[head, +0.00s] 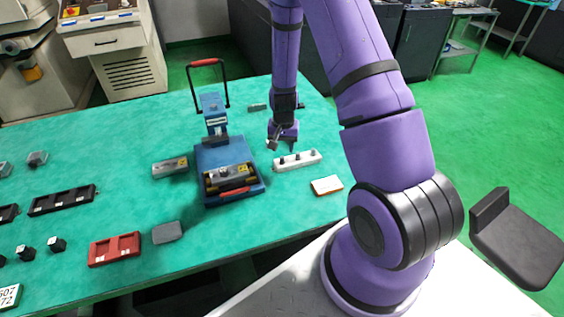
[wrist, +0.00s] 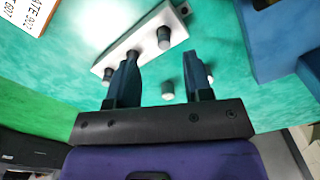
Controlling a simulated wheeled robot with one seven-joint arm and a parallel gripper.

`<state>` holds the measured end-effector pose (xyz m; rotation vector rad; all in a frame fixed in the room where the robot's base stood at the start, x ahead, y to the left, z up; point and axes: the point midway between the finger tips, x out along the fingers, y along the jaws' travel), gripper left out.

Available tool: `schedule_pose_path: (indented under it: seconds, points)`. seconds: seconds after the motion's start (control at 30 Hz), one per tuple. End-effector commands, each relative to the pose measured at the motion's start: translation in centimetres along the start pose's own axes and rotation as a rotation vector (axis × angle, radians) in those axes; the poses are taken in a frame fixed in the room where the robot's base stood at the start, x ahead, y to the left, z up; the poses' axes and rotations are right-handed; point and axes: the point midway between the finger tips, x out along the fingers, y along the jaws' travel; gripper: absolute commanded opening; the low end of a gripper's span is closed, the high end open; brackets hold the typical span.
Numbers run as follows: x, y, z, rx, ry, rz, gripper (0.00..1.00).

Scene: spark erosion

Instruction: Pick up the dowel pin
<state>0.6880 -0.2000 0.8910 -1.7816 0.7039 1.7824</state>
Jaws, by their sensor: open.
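A small pale grey cylinder (wrist: 168,89), which looks like a dowel pin, shows in the wrist view between my finger bases, against the green mat. My gripper (wrist: 162,62) is open and holds nothing. A white block (wrist: 123,50) lies just beyond the fingertips and carries several short dark pegs, one grey-topped peg (wrist: 163,39) among them. I cannot tell for sure which piece is the dowel pin. In the head view my gripper (head: 283,142) hangs just behind the white block (head: 283,164). The pale cylinder cannot be made out clearly there.
A blue fixture (head: 214,155) with a red-handled loop stands left of my gripper. A white label card (head: 327,185) lies in front of the block. A grey metal block (head: 170,167), a red tray (head: 115,250) and black trays (head: 62,200) lie farther left on the green table.

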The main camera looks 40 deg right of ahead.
Motion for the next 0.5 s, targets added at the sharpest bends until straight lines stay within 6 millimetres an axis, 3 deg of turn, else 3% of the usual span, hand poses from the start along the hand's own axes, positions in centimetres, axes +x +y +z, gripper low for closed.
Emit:
schedule_pose_path:
  seconds: [0.17,0.5]
  points:
    - [0.9,-0.1,-0.1,0.000,-0.001,0.000,0.47]
    - [5.0,-0.4,-0.5,0.001,-0.001,0.000,0.47]
